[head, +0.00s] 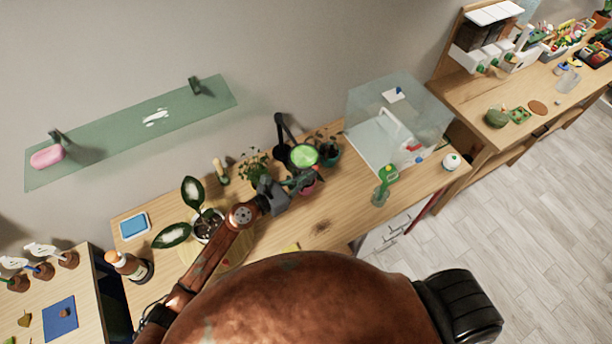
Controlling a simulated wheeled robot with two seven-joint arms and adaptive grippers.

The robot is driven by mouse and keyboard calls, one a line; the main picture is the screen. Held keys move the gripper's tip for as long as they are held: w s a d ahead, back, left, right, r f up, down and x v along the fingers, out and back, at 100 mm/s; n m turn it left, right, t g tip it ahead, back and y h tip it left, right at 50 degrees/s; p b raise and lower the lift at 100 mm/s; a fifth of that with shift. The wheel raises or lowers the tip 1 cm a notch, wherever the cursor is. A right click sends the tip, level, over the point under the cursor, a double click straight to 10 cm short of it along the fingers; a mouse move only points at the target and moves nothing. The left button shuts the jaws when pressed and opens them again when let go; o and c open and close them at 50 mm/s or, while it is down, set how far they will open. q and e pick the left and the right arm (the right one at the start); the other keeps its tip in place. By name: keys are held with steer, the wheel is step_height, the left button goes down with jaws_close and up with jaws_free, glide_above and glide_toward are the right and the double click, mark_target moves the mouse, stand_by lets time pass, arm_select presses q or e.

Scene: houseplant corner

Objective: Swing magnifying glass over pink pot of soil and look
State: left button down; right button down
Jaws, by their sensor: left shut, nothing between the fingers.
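The magnifying glass (304,156) has a round rim and a green-looking lens on a black jointed arm (281,131) at the back of the wooden table. The pink pot (309,188) is just below the lens in the picture, mostly hidden by my gripper; I cannot see its soil or tell whether the lens is directly over it. My left gripper (301,181) reaches in from the left and is shut and empty, close to the lens's lower edge and the pink pot. I cannot tell whether it touches either. My right gripper is out of view.
Potted plants stand left of the lens (254,165) and right of it (330,152). A large-leaved plant (207,222) is beside my arm. A green spray bottle (384,185) and a clear box (393,125) are to the right. The front middle tabletop is mostly clear.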

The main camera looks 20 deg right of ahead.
arm_select(q)
steer(key=shift+a, duration=0.1)
steer(key=s+a+r+b, duration=0.1)
steer(key=s+a+r, duration=0.1)
steer(key=s+a, duration=0.6)
steer(key=shift+a+r, duration=0.2)
steer(key=shift+a, duration=1.3)
stand_by(1.0)
